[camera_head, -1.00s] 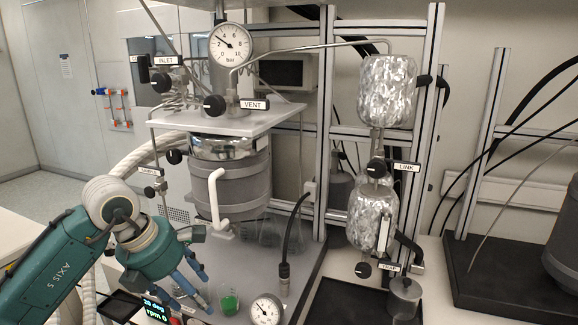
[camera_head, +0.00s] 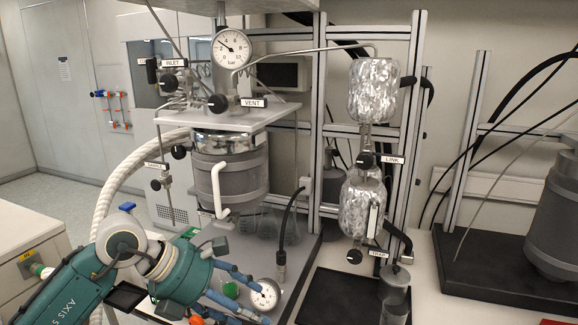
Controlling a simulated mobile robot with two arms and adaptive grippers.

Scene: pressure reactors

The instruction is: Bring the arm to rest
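My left arm (camera_head: 125,255), teal with pale joints, comes in from the lower left. Its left gripper (camera_head: 264,304) has blue fingers pointing right and slightly down, spread apart with nothing seen held between them. It is low in the picture, in front of the reactor stand's base. A small beaker with green content (camera_head: 231,290) shows between the fingers, partly hidden by them. A small dial gauge (camera_head: 265,294) shows close by the fingertips; I cannot tell whether they touch it. My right gripper is not in view.
The grey reactor vessel (camera_head: 232,178) stands above and behind the gripper, under a pressure gauge (camera_head: 231,47). Two foil-wrapped vessels (camera_head: 373,90) (camera_head: 361,206) hang on the frame at right. A black tray (camera_head: 340,297) lies at the lower right. A white cabinet (camera_head: 35,255) is at left.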

